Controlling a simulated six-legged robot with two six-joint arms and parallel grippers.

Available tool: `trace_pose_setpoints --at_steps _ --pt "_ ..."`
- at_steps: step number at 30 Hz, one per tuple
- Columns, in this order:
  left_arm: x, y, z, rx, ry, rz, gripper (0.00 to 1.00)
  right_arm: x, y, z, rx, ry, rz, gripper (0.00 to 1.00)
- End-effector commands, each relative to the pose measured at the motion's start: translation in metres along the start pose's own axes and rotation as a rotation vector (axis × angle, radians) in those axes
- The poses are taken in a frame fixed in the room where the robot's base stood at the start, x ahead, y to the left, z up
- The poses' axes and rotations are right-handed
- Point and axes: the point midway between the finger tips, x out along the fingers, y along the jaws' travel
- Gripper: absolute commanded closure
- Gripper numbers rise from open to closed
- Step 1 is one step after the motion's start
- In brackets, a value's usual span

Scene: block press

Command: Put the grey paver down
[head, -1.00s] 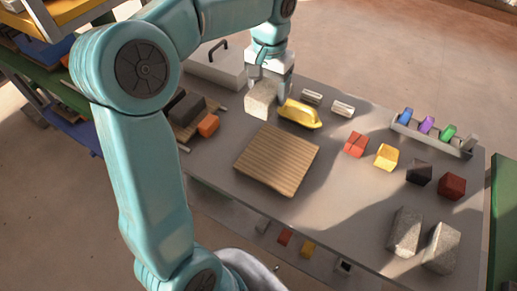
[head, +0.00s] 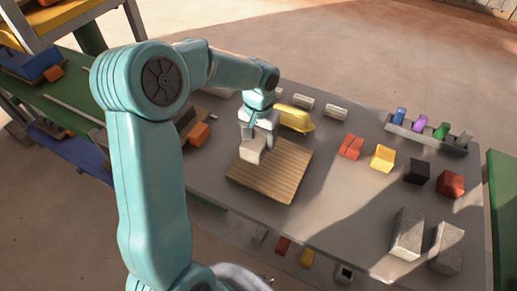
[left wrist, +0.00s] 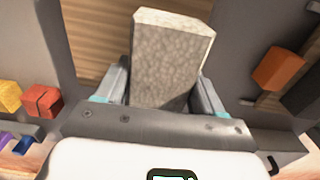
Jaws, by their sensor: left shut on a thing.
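The grey paver (head: 252,149) is a pale speckled block held in my left gripper (head: 259,133). In the head view it is over the upper left part of the slatted wooden board (head: 283,182). In the left wrist view the paver (left wrist: 170,60) sits between the two fingers of my left gripper (left wrist: 163,92), with the board (left wrist: 100,35) behind it. I cannot tell whether the paver touches the board. My right gripper is not in view.
A yellow object (head: 295,119) lies just beyond the board. Red (head: 351,147), yellow (head: 382,158) and black (head: 417,171) blocks stand to the right. Two grey blocks (head: 407,234) (head: 446,248) are at the front right. The grey table (head: 330,205) is bare right of the board.

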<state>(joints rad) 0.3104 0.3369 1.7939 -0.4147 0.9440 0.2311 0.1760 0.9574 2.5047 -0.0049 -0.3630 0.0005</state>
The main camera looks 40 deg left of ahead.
Motion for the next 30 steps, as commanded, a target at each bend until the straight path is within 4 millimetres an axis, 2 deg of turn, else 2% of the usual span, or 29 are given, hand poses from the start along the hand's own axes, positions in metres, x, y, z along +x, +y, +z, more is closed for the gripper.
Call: trace_pose_setpoints --at_steps 5,12,25,26,27,28,30 --pt "0.013 -0.002 -0.001 -0.001 0.002 0.0 1.0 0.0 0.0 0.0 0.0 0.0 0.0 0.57" --pt "0.046 -0.002 -0.001 -0.001 0.001 0.0 1.0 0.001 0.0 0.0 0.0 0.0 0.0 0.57" --pt "0.053 -0.002 -0.001 -0.001 0.004 0.0 1.0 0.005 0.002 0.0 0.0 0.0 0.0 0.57" --pt "0.053 -0.002 0.0 0.0 0.001 0.0 0.25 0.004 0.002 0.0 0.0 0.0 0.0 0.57" --pt "0.053 -0.002 0.0 0.0 0.001 0.0 0.12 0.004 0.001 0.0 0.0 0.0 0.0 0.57" --pt "0.053 -0.002 0.0 0.0 0.001 0.0 0.06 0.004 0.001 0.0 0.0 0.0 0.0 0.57" --pt "0.053 -0.002 0.0 0.0 0.001 0.0 0.06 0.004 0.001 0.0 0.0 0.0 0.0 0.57"
